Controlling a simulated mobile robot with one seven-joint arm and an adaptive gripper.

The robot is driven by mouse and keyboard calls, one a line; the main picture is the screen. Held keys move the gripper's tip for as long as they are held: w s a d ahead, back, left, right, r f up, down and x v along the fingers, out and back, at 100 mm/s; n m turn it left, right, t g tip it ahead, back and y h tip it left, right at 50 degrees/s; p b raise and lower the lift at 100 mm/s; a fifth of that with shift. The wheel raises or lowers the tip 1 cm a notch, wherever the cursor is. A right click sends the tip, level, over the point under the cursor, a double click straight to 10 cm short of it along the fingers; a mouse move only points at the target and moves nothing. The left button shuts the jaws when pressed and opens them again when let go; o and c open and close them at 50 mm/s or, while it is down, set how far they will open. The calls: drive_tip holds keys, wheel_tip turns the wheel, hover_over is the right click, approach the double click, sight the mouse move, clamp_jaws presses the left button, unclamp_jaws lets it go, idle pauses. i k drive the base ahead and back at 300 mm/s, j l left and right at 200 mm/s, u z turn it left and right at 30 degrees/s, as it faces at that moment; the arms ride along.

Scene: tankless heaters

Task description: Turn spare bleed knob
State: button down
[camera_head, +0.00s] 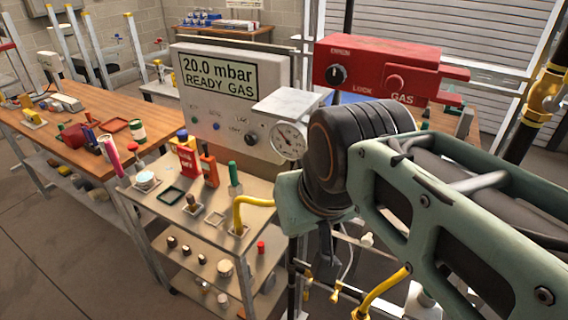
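No label that I can read says "spare bleed", so I cannot tell which knob it is. A red box (375,62) marked "GAS" and "LOCK" carries a black knob (337,75) with a white mark and a red knob (396,84). The grey panel (196,110) reads "20.0 mbar READY GAS" and has a dark knob (251,138). A round gauge (290,139) sits beside my arm. My gripper seems to be the dark part (326,268) pointing down below my arm's dark joint, apart from these knobs in the picture. Its fingers are not clear.
A beige cart (180,214) holds bottles, small trays and a yellow hose (240,212); small knob-like parts stand on its lower shelf. A wooden bench (75,138) with tools stands left. Open floor (50,250) lies at lower left.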

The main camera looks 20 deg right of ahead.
sight(333, 298)
drive_tip(key=z, duration=0.95)
drive_tip(key=l+u, duration=0.55)
drive_tip(key=k+j, duration=0.1)
drive_tip(key=k+l+u, duration=0.25)
drive_tip(key=k, duration=0.15)
drive_tip(key=i+z, duration=0.1)
drive_tip(key=i+l, duration=0.05)
